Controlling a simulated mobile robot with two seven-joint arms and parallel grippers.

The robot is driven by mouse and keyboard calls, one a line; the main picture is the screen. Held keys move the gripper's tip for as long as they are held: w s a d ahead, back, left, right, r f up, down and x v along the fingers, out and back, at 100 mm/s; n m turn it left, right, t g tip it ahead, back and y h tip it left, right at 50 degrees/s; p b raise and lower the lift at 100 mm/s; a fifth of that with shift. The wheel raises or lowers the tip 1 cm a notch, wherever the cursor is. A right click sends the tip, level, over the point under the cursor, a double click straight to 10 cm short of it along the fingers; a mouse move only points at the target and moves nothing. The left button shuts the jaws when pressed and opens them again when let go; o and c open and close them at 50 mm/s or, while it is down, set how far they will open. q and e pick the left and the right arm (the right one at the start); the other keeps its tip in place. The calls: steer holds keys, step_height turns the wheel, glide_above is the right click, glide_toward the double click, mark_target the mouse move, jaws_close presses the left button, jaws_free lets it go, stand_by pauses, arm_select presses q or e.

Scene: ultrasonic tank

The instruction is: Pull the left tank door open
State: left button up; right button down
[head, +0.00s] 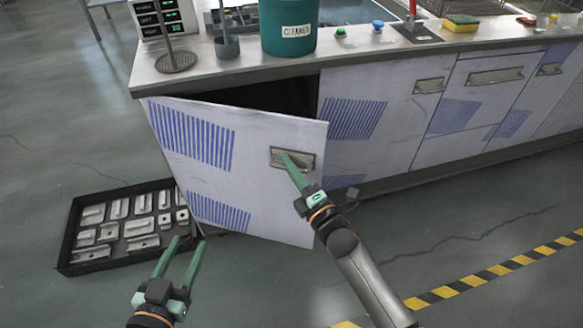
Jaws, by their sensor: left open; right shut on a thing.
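The left tank door (250,190) is white with blue striped vents. It stands partly open, swung out at its right side, and a dark gap shows above its top edge. My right gripper (288,160) is at the door's recessed metal handle (307,158) and is shut on it; its fingertips partly cover the handle.
A black tray (64,245) of metal parts lies on the floor at left. The counter (180,77) holds a green cleaner bucket (289,28), a display panel (162,14), buttons and a yellow sponge (460,23). Floor right of the door is clear up to a yellow-black stripe (470,282).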

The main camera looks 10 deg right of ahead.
steer(key=shift+d, duration=0.1)
steer(key=c, duration=1.2)
jaws_free()
steer(key=shift+s, duration=0.25)
arm_select(q)
steer(key=s+f+n+g+p, duration=0.1)
steer(key=s+f+g, duration=0.3)
steer(key=f, duration=0.4)
steer(key=shift+f+y+p, duration=0.25)
steer(key=shift+y+p, duration=0.05)
steer(key=shift+y, duration=0.1)
arm_select(e)
steer(key=v, duration=1.2)
